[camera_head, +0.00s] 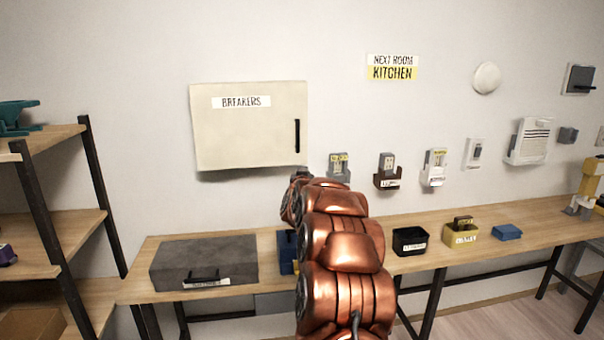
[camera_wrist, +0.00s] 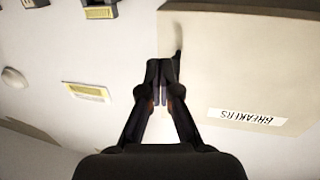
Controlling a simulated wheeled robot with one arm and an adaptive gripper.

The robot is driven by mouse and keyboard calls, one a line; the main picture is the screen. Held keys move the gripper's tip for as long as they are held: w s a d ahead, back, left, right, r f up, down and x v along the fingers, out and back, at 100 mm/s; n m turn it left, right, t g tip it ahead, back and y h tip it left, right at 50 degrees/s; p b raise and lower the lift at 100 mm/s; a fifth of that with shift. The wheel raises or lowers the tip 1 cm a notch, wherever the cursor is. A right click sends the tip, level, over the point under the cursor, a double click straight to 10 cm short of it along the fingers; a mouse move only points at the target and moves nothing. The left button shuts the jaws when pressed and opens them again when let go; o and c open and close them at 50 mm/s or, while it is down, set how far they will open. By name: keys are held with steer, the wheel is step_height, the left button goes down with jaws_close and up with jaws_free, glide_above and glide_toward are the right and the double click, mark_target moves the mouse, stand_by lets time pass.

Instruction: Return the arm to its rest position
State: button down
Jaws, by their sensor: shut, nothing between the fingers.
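My copper-coloured arm (camera_head: 340,250) rises from the bottom middle of the head view and reaches out towards the wall. My gripper (camera_wrist: 160,75) shows in the wrist view with its two dark fingers together and nothing between them. In the head view only a dark bit of the gripper (camera_head: 300,175) shows past the arm, just below the right lower corner of the breaker box (camera_head: 245,130). The box door is closed. Its black handle (camera_head: 297,136) also appears near the fingertips in the wrist view (camera_wrist: 178,40); I cannot tell whether they touch.
A long wooden table (camera_head: 430,258) runs along the wall, with a grey case (camera_head: 205,262), a black bin (camera_head: 409,241) and a yellow bin (camera_head: 460,237) on it. Wall devices, including a white unit (camera_head: 528,142), hang right of my arm. A shelf (camera_head: 75,220) stands left.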

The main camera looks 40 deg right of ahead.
steer(key=shift+s+a, duration=0.25)
steer(key=shift+s, duration=0.1)
